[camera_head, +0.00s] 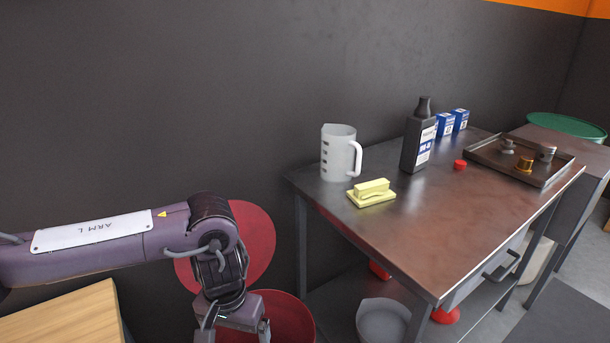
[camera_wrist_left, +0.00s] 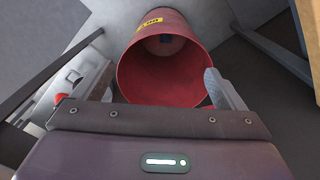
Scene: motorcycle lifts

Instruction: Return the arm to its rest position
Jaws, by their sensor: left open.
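My left arm (camera_head: 110,237), labelled "ARM L", comes in from the left in the head view and bends down at its wrist. My left gripper (camera_head: 236,332) points down over a red bin (camera_head: 295,318) and partly hides it. In the left wrist view, the gripper (camera_wrist_left: 163,85) has its two fingers wide apart with nothing between them. The red bin (camera_wrist_left: 132,80) lies beyond the fingers with its mouth open. My right gripper is not in view.
A brown metal table (camera_head: 430,220) stands right of the arm. It holds a jug (camera_head: 338,155), a yellow block on a dish (camera_head: 371,198), a dark bottle (camera_head: 417,145) and a tray (camera_head: 485,157). A red disc (camera_head: 258,240) is behind my wrist. A wooden top (camera_head: 70,318) is below the arm.

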